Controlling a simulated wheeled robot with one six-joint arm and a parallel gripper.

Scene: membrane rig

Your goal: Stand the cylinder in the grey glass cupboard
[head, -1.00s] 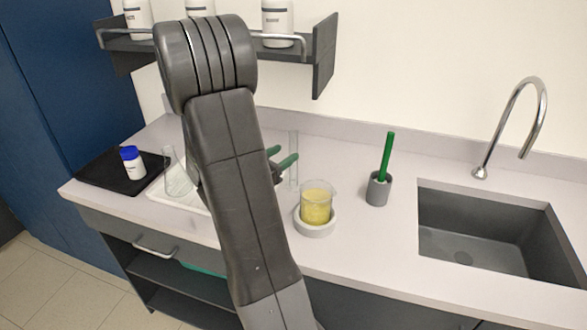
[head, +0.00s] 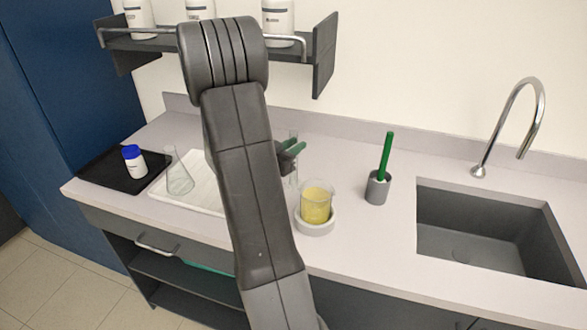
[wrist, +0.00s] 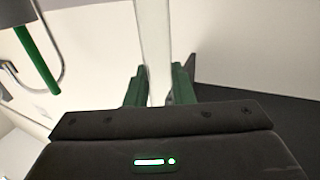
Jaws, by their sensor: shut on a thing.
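The cylinder is a tall, clear, narrow glass tube (head: 294,172), upright at the back of the counter behind the beaker. My gripper (head: 291,151), with green fingers, is shut around it. In the wrist view the cylinder (wrist: 154,45) runs up between the two fingers of my gripper (wrist: 158,88). My arm hides part of the area around it, and I cannot see clearly whether its base touches the counter. I cannot make out a glass-fronted grey cupboard for sure in either view.
A beaker of yellow liquid (head: 316,206) sits on a round pale base just in front. A grey pot with a green stick (head: 378,187) and a sink (head: 470,240) are to the right. A flask (head: 179,180) and blue-capped bottle (head: 134,162) are left. A bottle shelf (head: 322,60) hangs above.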

